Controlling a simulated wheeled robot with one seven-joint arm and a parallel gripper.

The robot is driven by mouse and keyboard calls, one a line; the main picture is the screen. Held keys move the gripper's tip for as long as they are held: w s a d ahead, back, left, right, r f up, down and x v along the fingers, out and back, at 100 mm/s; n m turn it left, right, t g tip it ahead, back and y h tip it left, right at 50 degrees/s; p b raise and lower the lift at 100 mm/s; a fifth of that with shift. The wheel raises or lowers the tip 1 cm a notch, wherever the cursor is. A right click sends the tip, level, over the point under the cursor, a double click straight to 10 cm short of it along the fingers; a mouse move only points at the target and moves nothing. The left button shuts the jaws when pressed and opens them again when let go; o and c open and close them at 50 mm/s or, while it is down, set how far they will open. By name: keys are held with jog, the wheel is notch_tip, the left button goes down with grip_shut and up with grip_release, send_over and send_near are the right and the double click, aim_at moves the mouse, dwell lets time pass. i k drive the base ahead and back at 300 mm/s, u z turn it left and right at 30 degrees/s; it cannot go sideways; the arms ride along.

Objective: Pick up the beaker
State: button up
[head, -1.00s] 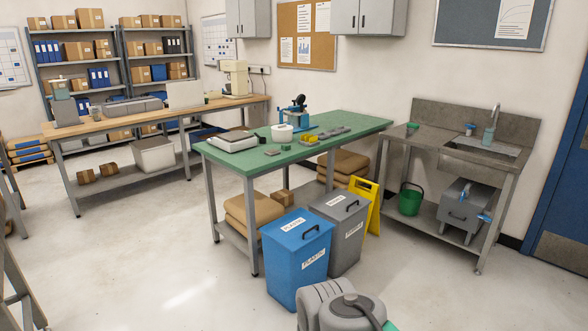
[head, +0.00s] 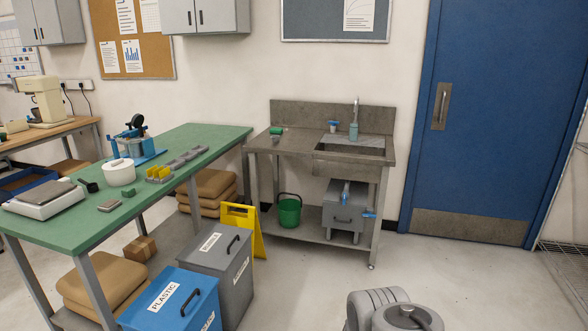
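I cannot make out a beaker for certain in the head view. A white round tub (head: 119,173) stands on the green-topped table (head: 215,140), but it looks opaque. A teal bottle (head: 354,132) and a small blue-topped item (head: 333,127) stand by the sink; the latter is too small to tell. My gripper is out of view; only grey rounded parts of my own arm show at the bottom right.
The green table also bears a scale (head: 45,198), a blue device (head: 130,142) and small blocks. Blue (head: 170,300) and grey (head: 217,262) bins and a yellow sign (head: 243,228) stand before it. A sink bench (head: 290,150) and blue door (head: 480,110) are behind. Floor is clear at centre right.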

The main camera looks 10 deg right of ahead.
aim_at(353, 136)
jog(key=z, duration=0.25)
jog(key=i, duration=4)
jog(key=u, duration=0.55)
jog(key=i, duration=0.7)
jog(key=z, duration=0.1)
